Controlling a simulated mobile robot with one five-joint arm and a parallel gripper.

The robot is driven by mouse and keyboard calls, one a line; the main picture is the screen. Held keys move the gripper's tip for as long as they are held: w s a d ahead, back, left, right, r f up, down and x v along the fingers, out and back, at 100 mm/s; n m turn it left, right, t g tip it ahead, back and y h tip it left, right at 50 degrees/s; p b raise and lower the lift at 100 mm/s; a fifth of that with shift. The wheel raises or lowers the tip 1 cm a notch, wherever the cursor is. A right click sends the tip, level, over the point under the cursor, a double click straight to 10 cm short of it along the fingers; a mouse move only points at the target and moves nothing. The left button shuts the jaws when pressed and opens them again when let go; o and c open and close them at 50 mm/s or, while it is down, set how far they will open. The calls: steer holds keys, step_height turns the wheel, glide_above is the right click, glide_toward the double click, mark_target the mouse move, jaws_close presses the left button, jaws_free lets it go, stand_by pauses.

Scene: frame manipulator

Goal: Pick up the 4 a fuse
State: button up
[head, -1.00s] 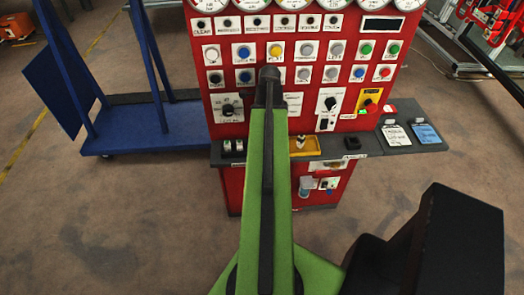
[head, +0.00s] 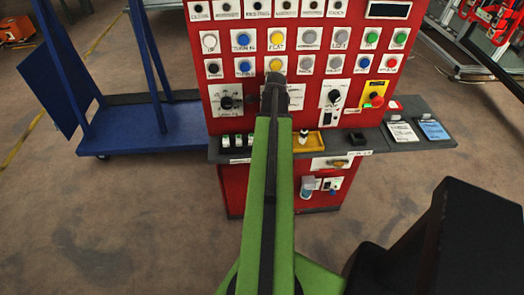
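A small white-and-dark upright piece (head: 303,137), possibly the fuse, stands in the yellow tray (head: 314,147) on the grey shelf. Its label is too small to read. Several small white-and-dark pieces (head: 237,141) sit at the left of the shelf; I cannot tell if any is the 4 A fuse. My gripper (head: 275,82) is at the far end of my green arm, seen from behind in front of the red panel. It appears apart from the tray. Its fingers are not clear, so open or shut does not show.
The red panel (head: 215,105) carries rows of buttons, dials and a red emergency knob (head: 375,99). The grey shelf (head: 375,137) juts out below, with two tagged cards at right. A blue cart (head: 150,142) stands at left. Floor in front is clear.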

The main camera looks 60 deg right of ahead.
jaws_close()
stand_by(0.3)
steer(key=shift+p, duration=0.35)
